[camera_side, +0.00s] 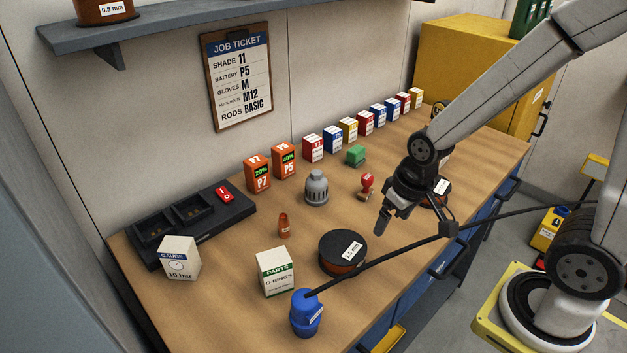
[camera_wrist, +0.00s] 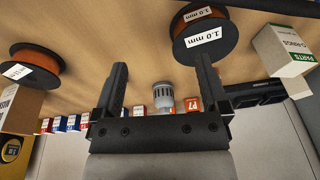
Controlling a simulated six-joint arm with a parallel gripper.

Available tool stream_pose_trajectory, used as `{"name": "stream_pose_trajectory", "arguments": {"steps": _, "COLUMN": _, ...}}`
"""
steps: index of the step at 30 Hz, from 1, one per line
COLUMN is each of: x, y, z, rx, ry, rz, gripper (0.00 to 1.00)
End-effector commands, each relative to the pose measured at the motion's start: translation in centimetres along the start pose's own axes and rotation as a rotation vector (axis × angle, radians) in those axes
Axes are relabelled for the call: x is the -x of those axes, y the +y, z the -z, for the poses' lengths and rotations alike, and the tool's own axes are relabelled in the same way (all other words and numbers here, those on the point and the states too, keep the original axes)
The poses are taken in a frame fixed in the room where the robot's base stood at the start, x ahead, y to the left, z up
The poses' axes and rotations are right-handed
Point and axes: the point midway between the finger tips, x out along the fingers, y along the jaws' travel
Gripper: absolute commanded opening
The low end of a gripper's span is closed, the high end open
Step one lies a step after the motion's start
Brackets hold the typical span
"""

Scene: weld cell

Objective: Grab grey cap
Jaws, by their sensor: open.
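The grey cap (camera_side: 317,188), a rounded grey piece with slots around its lower part, stands upright on the wooden bench, in front of the orange battery boxes. In the wrist view the two fingers of my gripper (camera_wrist: 161,68) are spread wide with nothing between the tips.
A black wire spool (camera_side: 343,253) lies in front of the cap. A red stamp (camera_side: 367,186) and a green block (camera_side: 356,155) stand right of it; a small orange piece (camera_side: 284,225) is to its left. Orange battery boxes (camera_side: 283,160) stand behind.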

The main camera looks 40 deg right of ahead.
Motion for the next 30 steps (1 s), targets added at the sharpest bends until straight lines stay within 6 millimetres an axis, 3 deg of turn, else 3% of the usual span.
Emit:
{"name": "stream_pose_trajectory", "arguments": {"steps": 8, "x": -1.5, "y": 0.0, "z": 0.6, "rx": -0.387, "ry": -0.130, "rz": 0.091, "gripper": 0.94}}
{"name": "stream_pose_trajectory", "arguments": {"steps": 17, "x": -3.1, "y": -0.8, "z": 3.0, "rx": -0.896, "ry": -0.289, "rz": 0.257, "gripper": 0.94}}
{"name": "stream_pose_trajectory", "arguments": {"steps": 30, "x": -4.8, "y": -0.2, "z": 10.0, "rx": -1.588, "ry": -0.481, "rz": 0.607, "gripper": 0.94}}
